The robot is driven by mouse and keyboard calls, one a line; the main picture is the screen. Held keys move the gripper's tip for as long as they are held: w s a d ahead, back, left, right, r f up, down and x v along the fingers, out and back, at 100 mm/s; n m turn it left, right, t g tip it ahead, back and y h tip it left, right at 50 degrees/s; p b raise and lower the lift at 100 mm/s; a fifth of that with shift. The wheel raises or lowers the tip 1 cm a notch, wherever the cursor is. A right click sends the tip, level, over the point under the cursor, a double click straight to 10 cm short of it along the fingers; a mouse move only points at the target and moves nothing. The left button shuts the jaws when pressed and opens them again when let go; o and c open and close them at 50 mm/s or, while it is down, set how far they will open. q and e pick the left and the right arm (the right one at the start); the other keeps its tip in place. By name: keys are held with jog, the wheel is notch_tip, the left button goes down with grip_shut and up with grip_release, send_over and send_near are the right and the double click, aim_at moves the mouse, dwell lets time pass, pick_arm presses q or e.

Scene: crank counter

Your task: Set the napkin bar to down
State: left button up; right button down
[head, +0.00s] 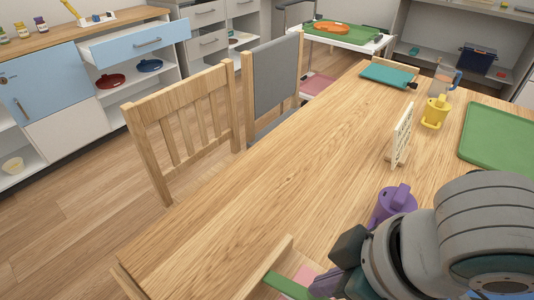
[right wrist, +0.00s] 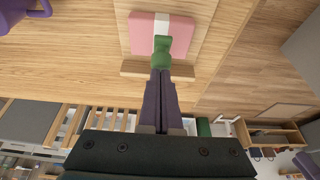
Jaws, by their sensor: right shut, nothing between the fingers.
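The napkin holder is partly in the head view at the bottom edge, with a wooden upright (head: 267,262), a green bar (head: 272,277) and pink napkins (head: 304,276). In the right wrist view the pink napkins (right wrist: 142,34) lie on its wooden base, with a white strip across them. The green end of the bar (right wrist: 162,50) is straight ahead of my fingertips. My right gripper (head: 322,284) is shut and empty; its purple fingers (right wrist: 160,78) reach the green end or stop just short, I cannot tell which. My arm hides part of the holder. My left gripper is out of view.
A purple mug (head: 392,204) stands close behind my right wrist. The left middle of the table is clear. Chairs (head: 185,125) line its left edge.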

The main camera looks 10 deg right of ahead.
jog(key=shift+s+d+f+t+y+b, duration=0.25)
jog(key=shift+s+d+f+t+y, duration=0.15)
jog(key=shift+f, duration=0.3)
jog(key=shift+s+d+f+t+y+b, duration=0.25)
jog(key=shift+s+f+t, duration=0.1)
jog(key=shift+s+f, duration=0.25)
jog(key=shift+s+d+f+t+y+b, duration=0.25)
jog(key=shift+s+d+f+t, duration=0.1)
jog(key=shift+f, duration=0.4)
